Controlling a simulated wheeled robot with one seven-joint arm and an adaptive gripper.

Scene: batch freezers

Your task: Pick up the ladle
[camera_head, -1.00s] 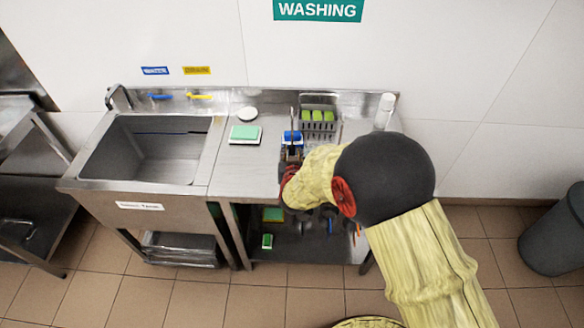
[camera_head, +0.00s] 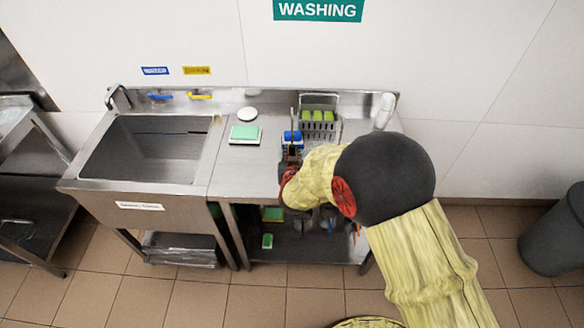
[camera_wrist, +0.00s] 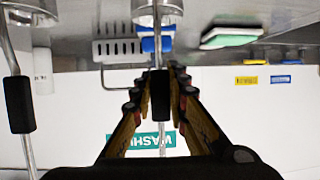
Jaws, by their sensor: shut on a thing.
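The ladle (camera_wrist: 160,104) has a thin metal handle with a black sleeve and shows in the middle of the wrist view. Its metal bowl is partly cut off at the top of that view. My gripper (camera_wrist: 162,78) has its fingers on both sides of the ladle's handle and is shut on it. In the head view my gripper (camera_head: 291,158) is at the right-hand steel counter, and my arm hides much of it. The ladle is not clearly seen there.
A second utensil (camera_wrist: 18,100) with a black sleeve shows at the wrist view's left. On the counter (camera_head: 245,177) are a wire rack with green items (camera_head: 318,128), a green-and-white sponge (camera_head: 245,134) and a white bottle (camera_head: 385,111). A sink (camera_head: 152,155) is to the left.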

